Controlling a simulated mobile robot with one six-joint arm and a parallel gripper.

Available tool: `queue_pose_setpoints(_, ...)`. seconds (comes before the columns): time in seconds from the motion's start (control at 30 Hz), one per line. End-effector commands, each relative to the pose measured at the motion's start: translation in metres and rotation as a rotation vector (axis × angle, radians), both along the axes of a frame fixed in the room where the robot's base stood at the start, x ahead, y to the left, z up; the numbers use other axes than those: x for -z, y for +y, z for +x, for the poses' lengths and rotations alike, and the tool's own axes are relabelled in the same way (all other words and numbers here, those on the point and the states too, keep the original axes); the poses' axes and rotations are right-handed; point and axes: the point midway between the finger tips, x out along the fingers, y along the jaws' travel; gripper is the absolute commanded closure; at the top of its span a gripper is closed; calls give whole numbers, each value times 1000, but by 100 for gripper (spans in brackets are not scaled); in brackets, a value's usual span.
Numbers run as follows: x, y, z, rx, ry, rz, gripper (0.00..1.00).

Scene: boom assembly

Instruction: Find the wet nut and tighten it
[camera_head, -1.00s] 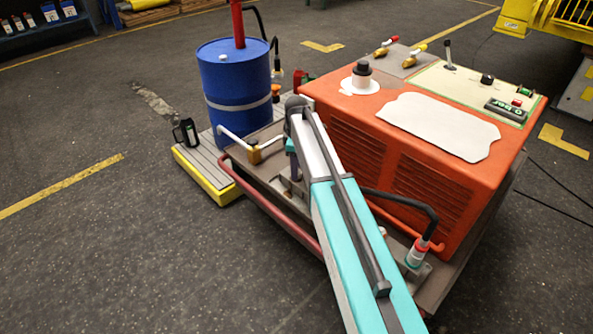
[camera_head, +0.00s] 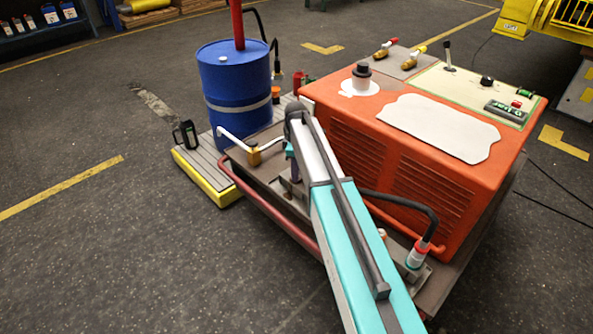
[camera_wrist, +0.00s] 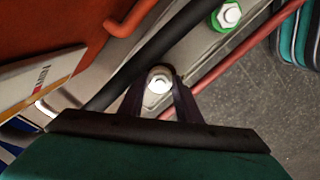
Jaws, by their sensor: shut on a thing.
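In the wrist view, my gripper (camera_wrist: 160,88) has its two dark fingers on either side of a bright silver nut (camera_wrist: 159,81), shut on it. The nut sits in a rounded pale fitting, beside a thick black hose. A second silver nut (camera_wrist: 229,15) with a green ring around it is at the top right, apart from my gripper. I cannot tell from the picture whether either nut is wet. In the head view, my arm reaches down toward the low deck beside the orange power unit (camera_head: 400,170), and it hides most of the gripper and the nut.
A red rail (camera_wrist: 240,57) runs along the deck edge. A blue drum (camera_head: 235,90) and a black jug (camera_head: 186,140) stand on a yellow-edged platform (camera_head: 205,180). A hose with a red-and-white fitting (camera_head: 420,252) is right of my arm. The floor at left is clear.

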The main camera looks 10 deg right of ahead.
Motion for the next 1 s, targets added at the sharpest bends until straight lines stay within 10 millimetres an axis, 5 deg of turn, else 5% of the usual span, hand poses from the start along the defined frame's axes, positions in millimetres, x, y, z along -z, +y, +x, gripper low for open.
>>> queue_pose_setpoints(0.47, -4, 0, -1, 192, 4, 1, 92)
queue_pose_setpoints(1.0, -3, -1, 0, 649, 2, -1, 92)
